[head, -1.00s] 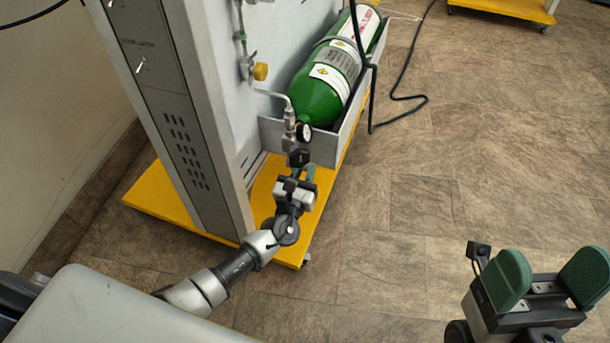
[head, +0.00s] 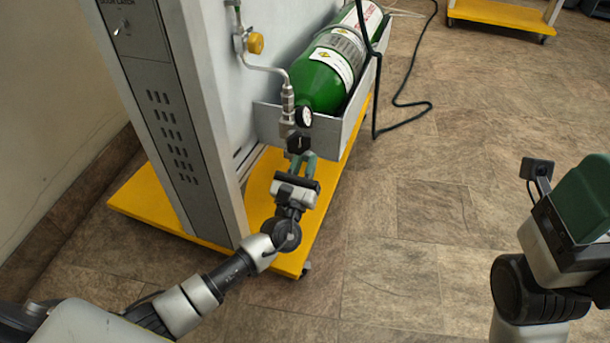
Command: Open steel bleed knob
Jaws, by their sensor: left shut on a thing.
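The green gas cylinder (head: 322,82) lies in a grey tray on the cart's side. At its lower end are a steel valve fitting (head: 288,105), a small round gauge (head: 304,117) and a dark knob (head: 299,142). My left gripper (head: 301,157) reaches up from below, its green fingers shut on the dark knob, whose lower part they cover. I cannot make out a separate steel bleed knob. My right gripper (head: 585,200) is at the right edge, away from the cart and partly cut off; one green finger shows.
The grey cabinet panel (head: 170,120) stands left of my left gripper, on a yellow base (head: 150,205). A yellow valve knob (head: 255,43) sits on the pipe above. A dark hose (head: 405,130) trails across the floor.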

